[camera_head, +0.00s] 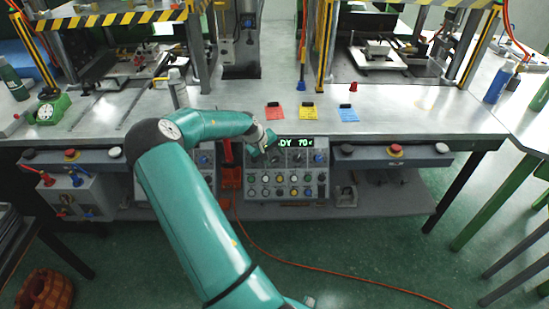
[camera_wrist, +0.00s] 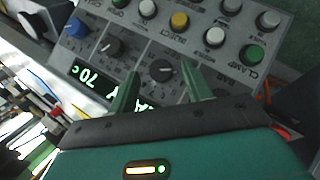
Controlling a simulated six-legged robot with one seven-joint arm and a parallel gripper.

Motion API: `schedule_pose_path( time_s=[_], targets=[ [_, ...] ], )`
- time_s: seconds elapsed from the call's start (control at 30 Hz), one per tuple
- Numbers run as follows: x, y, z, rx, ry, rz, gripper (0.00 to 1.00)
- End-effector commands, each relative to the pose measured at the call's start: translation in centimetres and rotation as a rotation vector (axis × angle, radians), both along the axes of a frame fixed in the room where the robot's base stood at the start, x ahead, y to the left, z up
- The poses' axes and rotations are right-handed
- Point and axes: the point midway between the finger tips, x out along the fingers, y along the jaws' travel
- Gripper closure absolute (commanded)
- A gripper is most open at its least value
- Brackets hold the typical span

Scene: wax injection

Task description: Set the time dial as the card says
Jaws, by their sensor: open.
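The control panel (camera_head: 287,187) hangs at the table's front with a lit green display (camera_head: 305,142) reading "DY 70" and a partly cut sign. In the wrist view it appears turned over, with a black dial (camera_wrist: 162,70), a second black dial (camera_wrist: 113,46) and a blue knob (camera_wrist: 75,28) in a row. I cannot read which dial is time. My gripper (camera_wrist: 160,84) is open, its fingertips to either side of the first black dial; contact cannot be told. Red (camera_head: 275,114), yellow (camera_head: 309,114) and blue (camera_head: 348,115) cards lie on the table; their writing is too small to read.
Several coloured buttons (camera_wrist: 179,20) fill the panel beyond the dials. Red emergency buttons (camera_head: 396,149) sit on side boxes along the table's front edge. Presses with striped bars stand behind. An orange hose (camera_head: 300,262) crosses the green floor.

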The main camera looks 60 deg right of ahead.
Motion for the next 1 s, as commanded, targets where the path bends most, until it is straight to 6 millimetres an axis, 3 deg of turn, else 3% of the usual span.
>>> schedule_pose_path(
  time_s=[0.17,0.43,0.47,0.6,0.7,1.0],
  targets=[
    [-0.43,-0.61,-1.35,0.0,0.0,0.0,0.51],
    [-0.47,-0.68,-1.52,-0.001,-0.001,0.0,0.51],
    [-0.47,-0.68,-1.52,-0.001,-0.001,0.0,0.53],
    [-0.46,-0.67,-1.51,0.0,0.0,0.0,0.8],
    [-0.46,-0.66,-1.5,0.0,0.0,0.0,0.95],
    [-0.5,-0.71,-1.41,0.01,-0.022,-0.019,0.95]
  ],
)
